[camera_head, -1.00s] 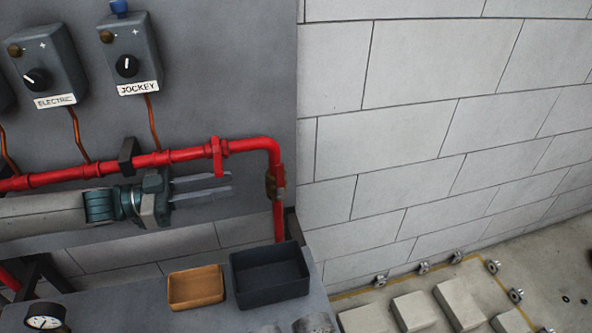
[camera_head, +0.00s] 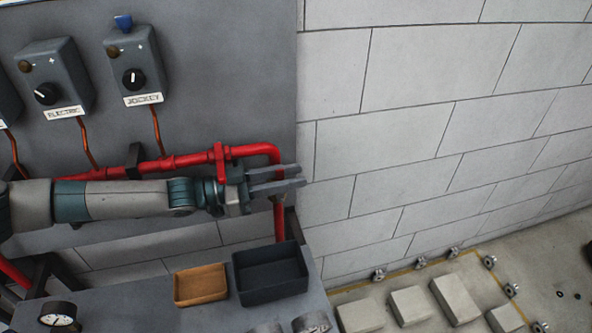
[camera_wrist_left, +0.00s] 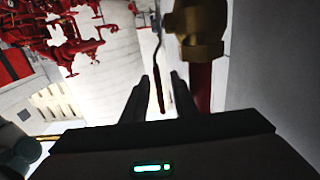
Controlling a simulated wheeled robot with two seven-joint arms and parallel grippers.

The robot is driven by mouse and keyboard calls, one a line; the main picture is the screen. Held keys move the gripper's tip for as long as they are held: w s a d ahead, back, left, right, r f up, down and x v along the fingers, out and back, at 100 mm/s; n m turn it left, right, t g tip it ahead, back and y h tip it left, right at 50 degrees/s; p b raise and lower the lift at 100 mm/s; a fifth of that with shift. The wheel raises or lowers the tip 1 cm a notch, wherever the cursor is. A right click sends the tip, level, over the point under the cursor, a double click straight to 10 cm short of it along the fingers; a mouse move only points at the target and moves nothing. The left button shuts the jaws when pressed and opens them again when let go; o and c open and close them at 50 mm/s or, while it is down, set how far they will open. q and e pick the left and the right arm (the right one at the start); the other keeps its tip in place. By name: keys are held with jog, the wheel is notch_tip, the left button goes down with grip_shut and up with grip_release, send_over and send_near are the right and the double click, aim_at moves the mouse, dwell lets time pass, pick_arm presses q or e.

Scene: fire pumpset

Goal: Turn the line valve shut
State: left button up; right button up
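The line valve shows in the left wrist view as a brass body (camera_wrist_left: 198,28) on a red vertical pipe (camera_wrist_left: 201,85). Its thin lever with a dark red grip (camera_wrist_left: 158,78) hangs beside the body. My left gripper (camera_wrist_left: 158,84) is open, and the lever's lower end appears between its two fingers; I cannot tell whether they touch it. In the head view my left gripper (camera_head: 290,177) reaches right, in front of the bend of the red pipe (camera_head: 258,149), and hides the brass valve. My right gripper is not in view.
Below the arm, a brown tray (camera_head: 201,299) and a dark tray (camera_head: 271,288) sit on a grey bench beside a gauge (camera_head: 58,315). Control boxes labelled ELECTRIC (camera_head: 55,80) and JOCKEY (camera_head: 135,65) are on the panel. A block wall (camera_head: 420,130) stands to the right.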

pick_arm(q)
jog(key=shift+w+d, duration=0.1)
jog(key=shift+d, duration=0.7)
grip_shut()
dwell(1.0)
